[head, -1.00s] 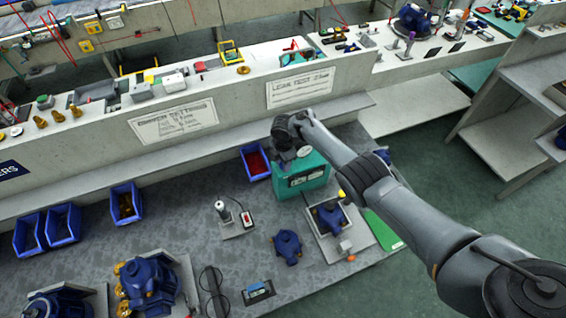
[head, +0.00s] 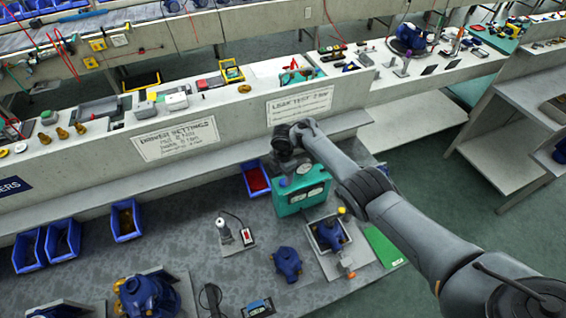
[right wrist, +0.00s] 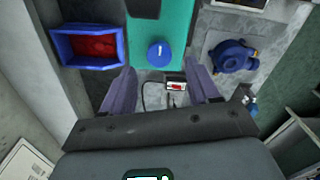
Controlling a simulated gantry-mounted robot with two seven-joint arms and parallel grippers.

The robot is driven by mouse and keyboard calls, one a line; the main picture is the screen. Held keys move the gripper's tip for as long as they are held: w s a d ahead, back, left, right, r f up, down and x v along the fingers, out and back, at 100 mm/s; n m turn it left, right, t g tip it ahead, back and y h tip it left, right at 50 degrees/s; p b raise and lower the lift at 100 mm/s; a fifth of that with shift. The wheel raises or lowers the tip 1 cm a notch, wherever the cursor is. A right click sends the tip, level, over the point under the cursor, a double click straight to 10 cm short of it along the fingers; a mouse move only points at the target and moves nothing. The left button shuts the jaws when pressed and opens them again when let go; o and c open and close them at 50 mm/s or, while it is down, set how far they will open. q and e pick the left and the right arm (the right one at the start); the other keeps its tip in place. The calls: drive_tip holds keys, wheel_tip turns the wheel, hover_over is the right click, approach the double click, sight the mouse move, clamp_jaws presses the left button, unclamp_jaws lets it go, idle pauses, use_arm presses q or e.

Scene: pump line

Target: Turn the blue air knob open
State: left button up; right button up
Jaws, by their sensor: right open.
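The blue air knob (right wrist: 159,53) is a round dial with a pale mark, on the teal box (right wrist: 160,20) in the right wrist view. The teal box (head: 302,196) stands on the lower bench in the head view. My right gripper (right wrist: 163,71) is open, with nothing between its fingers. In the wrist picture the knob appears between and just beyond the fingertips, with no visible contact. In the head view my right wrist is above the box's back left, and the fingertips cannot be made out. My left gripper is not in view.
A blue bin with red parts (head: 256,178) stands beside the box, close to the shelf wall. A tray with a blue pump part (head: 329,233), a loose blue pump body (head: 287,263) and a corded tool (head: 223,229) are nearby. A green mat (head: 384,247) lies right.

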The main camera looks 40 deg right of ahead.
sight(283, 182)
wheel_tip(283, 182, up, 7)
drive_tip(key=p, duration=0.1)
drive_tip(key=shift+p, duration=0.4)
drive_tip(key=shift+f, duration=0.1)
